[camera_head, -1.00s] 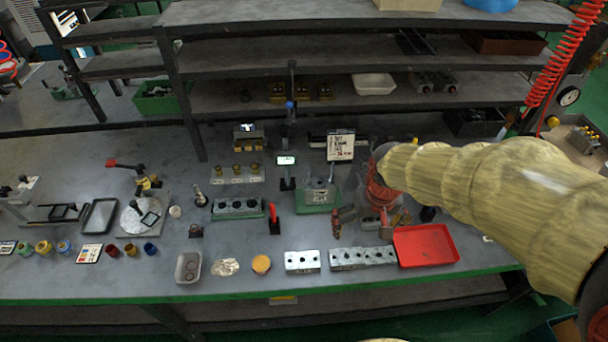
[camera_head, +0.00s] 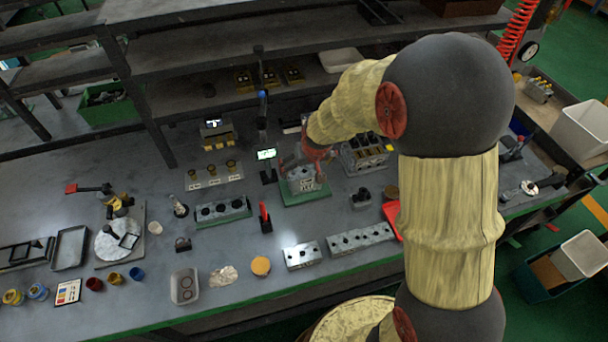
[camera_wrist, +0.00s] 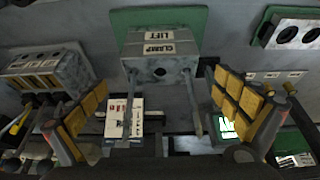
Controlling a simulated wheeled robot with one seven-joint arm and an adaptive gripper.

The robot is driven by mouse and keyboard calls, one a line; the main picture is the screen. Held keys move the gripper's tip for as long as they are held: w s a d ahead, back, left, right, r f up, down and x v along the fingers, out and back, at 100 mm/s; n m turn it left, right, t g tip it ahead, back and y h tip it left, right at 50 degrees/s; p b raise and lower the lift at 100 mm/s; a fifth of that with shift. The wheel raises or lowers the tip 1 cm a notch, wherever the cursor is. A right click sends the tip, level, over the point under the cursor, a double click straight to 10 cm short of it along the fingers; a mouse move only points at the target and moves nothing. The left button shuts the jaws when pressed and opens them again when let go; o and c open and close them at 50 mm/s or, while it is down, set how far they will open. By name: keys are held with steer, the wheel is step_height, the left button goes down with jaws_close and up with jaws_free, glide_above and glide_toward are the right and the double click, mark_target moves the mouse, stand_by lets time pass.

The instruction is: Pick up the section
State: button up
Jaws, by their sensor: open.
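A grey block labelled LIFT and CLAMP (camera_wrist: 160,48), which looks like the section, stands on a green plate (camera_wrist: 195,20) with two long rods extending from it. In the head view the same block (camera_head: 302,184) is on its green plate (camera_head: 306,198) near the table's middle. My gripper (camera_wrist: 160,98) is open, with yellow-padded fingers on either side of the rods and clear gaps to them. In the head view my gripper (camera_head: 317,153) is just above and behind the block and partly covers it.
A multi-coil valve block (camera_head: 366,155) stands close to the right. A block with holes (camera_head: 222,210) is to the left, and a red-handled item (camera_head: 265,217) in front. Small display stands (camera_head: 267,156) are behind left. Silver blocks (camera_head: 302,256) lie in front.

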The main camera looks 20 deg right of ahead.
mark_target(305, 172)
steer(key=b+x, duration=0.1)
steer(key=x, duration=0.3)
steer(key=shift+s+f, duration=0.15)
steer(key=shift+f, duration=0.15)
steer(key=shift+r, duration=0.1)
steer(key=shift+c, duration=1.2)
steer(key=c, duration=1.4)
